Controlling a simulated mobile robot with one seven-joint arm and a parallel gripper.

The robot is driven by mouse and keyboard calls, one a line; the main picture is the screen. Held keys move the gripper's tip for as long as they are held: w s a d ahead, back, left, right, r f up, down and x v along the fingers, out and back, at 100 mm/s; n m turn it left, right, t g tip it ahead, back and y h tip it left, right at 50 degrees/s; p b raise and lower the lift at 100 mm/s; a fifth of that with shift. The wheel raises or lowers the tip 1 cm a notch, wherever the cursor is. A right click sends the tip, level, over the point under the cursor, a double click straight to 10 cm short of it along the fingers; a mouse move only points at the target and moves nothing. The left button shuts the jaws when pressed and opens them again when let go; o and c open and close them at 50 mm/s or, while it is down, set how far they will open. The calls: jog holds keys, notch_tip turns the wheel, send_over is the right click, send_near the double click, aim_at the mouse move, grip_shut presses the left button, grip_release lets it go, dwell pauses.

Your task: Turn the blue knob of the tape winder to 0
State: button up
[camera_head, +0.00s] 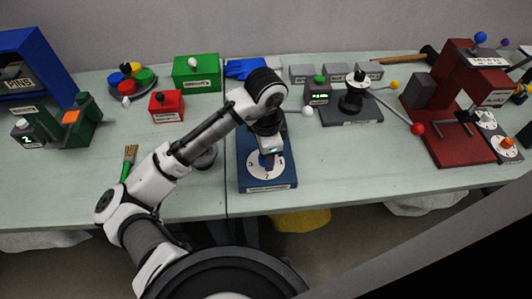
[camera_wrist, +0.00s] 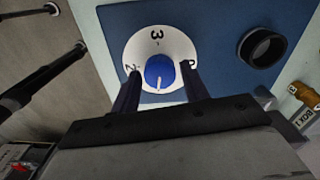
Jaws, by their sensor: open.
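The tape winder (camera_head: 247,178) is a blue base with a front label too small to read. The blue knob (camera_wrist: 159,70) sits on a white dial (camera_wrist: 157,39) on that base. The dial also shows in the head view (camera_head: 254,166), partly hidden by my gripper. In the wrist view a 3 is at the dial's top, a 2 at the left and a partly covered mark at the right. The knob's white line points towards the picture's bottom. My gripper (camera_wrist: 161,76) is open, with one finger on each side of the knob. Contact cannot be told.
A black ring-shaped part (camera_wrist: 262,48) stands on the blue base beside the dial. A dark base with a black post and ball-ended levers (camera_head: 350,110) is to the right. A red box (camera_head: 167,107) and a brush (camera_head: 128,162) are left. The table's front edge is close by.

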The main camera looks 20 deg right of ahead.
jog(key=m+b, duration=0.2)
jog(key=m, duration=0.4)
jog(key=shift+f+m, duration=0.1)
jog(key=shift+m, duration=0.3)
jog(key=m+b, duration=0.1)
jog(key=m, duration=0.5)
jog(key=shift+m+b, duration=0.3)
jog(key=shift+c, duration=0.5)
jog(key=c, duration=0.7)
jog(key=shift+c, duration=0.2)
